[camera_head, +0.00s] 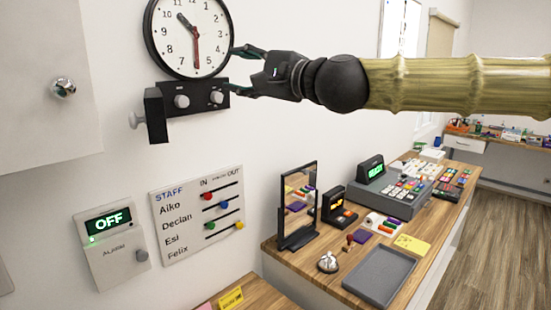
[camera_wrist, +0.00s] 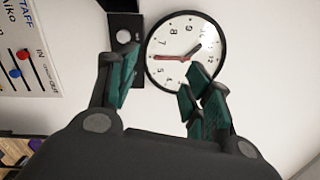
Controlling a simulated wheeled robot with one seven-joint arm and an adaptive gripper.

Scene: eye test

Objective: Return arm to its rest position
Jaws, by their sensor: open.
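My gripper (camera_head: 233,70) is raised in front of the wall at the upper middle of the head view, pointing left. Its two fingers are spread apart with nothing between them. My arm (camera_head: 450,84) reaches in from the right edge, roughly level. A round wall clock (camera_head: 172,50) with a black rim and a red hand is just left of the fingertips. In the wrist view my gripper (camera_wrist: 160,75) shows its green-padded fingers apart, with the clock (camera_wrist: 175,38) behind them. Whether a fingertip touches the clock or the box below it cannot be told.
A black box with knobs (camera_head: 203,97) is below the clock. An alarm panel reading OFF (camera_head: 112,245) and a staff board (camera_head: 197,215) are on the wall. A counter (camera_head: 430,228) carries a mirror (camera_head: 298,205), grey tray (camera_head: 380,276), bell (camera_head: 328,262) and cash register (camera_head: 385,190).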

